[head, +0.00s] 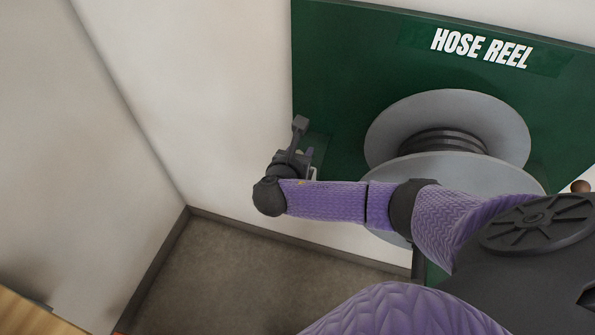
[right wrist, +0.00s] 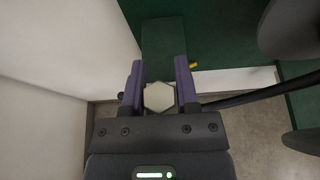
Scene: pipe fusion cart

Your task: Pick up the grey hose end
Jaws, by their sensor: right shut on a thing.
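In the right wrist view, the grey hose end (right wrist: 160,97) is a pale grey, six-sided piece. It sits between the two purple fingers of my right gripper (right wrist: 160,85), which is shut on it. A dark hose (right wrist: 245,96) runs off to the right from near the gripper. In the head view, my right gripper (head: 293,160) is a dark shape in front of the left edge of the green panel. The hose end is too hidden there to make out. My left gripper is in neither view.
The green panel (head: 335,60) marked HOSE REEL carries a grey reel (head: 447,115) to the right of my gripper. White walls (head: 200,90) meet in a corner at left. The floor below (head: 240,275) is clear. A wooden edge (head: 30,315) shows at lower left.

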